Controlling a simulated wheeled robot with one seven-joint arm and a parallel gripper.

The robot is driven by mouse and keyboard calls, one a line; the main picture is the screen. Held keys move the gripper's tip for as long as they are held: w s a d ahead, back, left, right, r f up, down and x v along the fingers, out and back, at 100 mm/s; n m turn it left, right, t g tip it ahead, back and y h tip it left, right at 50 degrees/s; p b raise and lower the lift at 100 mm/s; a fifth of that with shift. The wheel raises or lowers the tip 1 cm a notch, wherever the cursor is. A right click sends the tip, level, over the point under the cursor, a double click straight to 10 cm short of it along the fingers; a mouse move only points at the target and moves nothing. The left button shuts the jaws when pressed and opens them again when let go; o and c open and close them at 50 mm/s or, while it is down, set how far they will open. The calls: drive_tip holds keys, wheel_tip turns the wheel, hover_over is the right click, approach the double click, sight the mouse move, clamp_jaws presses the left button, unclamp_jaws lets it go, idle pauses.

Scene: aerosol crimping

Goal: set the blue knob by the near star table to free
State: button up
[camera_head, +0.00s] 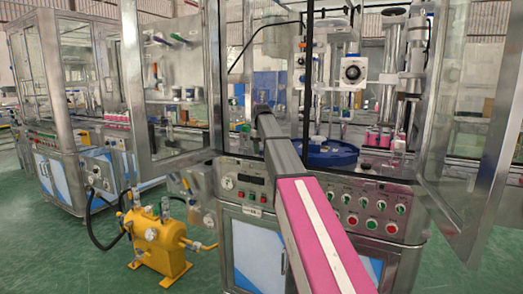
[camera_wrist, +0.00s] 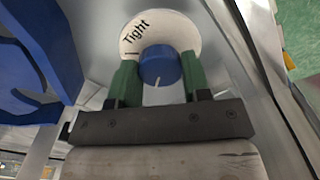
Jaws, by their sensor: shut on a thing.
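The blue knob (camera_wrist: 158,64) sits on a round white dial plate (camera_wrist: 180,32) in the wrist view. The plate reads "Tight" at its upper left, with a short dark mark near the word. A white pointer line on the knob points down, towards my gripper. My gripper (camera_wrist: 160,75) has its green fingers on the left and right sides of the knob and is shut on it. No "free" label shows; part of the plate is hidden. In the head view the blue star table (camera_head: 328,154) stands inside the machine; I cannot make out the knob or my gripper there.
A blue star-shaped part (camera_wrist: 40,60) is close on the left in the wrist view, and a metal frame post (camera_wrist: 262,60) is close on the right. In the head view, an open glass door (camera_head: 470,150) is at right and a yellow pump (camera_head: 157,242) stands on the floor.

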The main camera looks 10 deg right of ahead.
drive_tip(key=shift+n, duration=1.1)
drive_tip(key=o, duration=0.9)
drive_tip(key=shift+r, duration=0.1)
